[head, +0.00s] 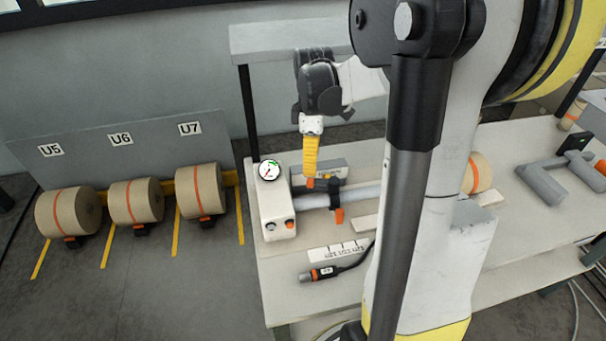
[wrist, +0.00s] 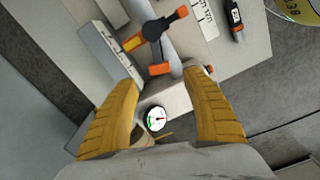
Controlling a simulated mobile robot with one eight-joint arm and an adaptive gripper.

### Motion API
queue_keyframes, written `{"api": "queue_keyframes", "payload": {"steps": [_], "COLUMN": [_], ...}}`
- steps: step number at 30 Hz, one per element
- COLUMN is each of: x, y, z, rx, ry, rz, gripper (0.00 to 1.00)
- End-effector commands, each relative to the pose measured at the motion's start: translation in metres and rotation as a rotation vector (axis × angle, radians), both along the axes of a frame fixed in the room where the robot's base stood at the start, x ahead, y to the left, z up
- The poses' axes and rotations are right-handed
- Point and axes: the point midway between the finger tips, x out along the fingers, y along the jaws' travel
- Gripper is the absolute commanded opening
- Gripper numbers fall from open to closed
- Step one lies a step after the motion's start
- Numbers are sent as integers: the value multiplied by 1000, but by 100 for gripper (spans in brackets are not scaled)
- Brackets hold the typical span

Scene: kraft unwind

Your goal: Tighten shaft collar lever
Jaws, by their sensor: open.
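The shaft collar (head: 333,192) is black with orange parts and sits around a grey horizontal shaft (head: 358,193) on the bench. In the wrist view the collar (wrist: 153,32) is at the top, with a black bar tipped in orange crossing it and an orange block (wrist: 159,69) below. Which orange part is the lever is hard to tell. My gripper (head: 310,183) points down over the shaft, close to the collar, in the head view.
A white box (head: 275,218) with a round gauge (head: 269,170) and buttons stands at the shaft's left end. A cabled handheld tool (head: 322,273) and a marked strip (head: 338,250) lie in front. Several kraft rolls (head: 136,202) stand on the floor at left.

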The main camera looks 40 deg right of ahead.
Motion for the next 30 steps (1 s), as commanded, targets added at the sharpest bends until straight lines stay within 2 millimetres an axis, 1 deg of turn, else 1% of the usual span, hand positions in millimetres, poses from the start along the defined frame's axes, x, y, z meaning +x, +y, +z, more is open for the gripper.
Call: {"api": "queue_keyframes", "payload": {"steps": [1,3,6,9,14,22,23,24,26,27,28,30], "x": [0,0,1,1,0,0,0,0,0,0,0,0], "y": [0,0,0,0,0,0,0,0,0,0,0,0], "z": [-15,-29,-46,-59,-69,-70,-70,-70,-70,-70,-70,-70], "rx": [0,-1,-1,-1,-1,-1,-1,-1,0,0,-1,0], "ry": [0,-1,-1,-1,-1,-1,-1,-1,-1,-1,-2,-1], "rz": [0,0,0,-1,-1,-1,-1,-1,-1,-1,-1,-1], "gripper": [58,58,58,58,58,58,53,41,22,10,1,0]}}
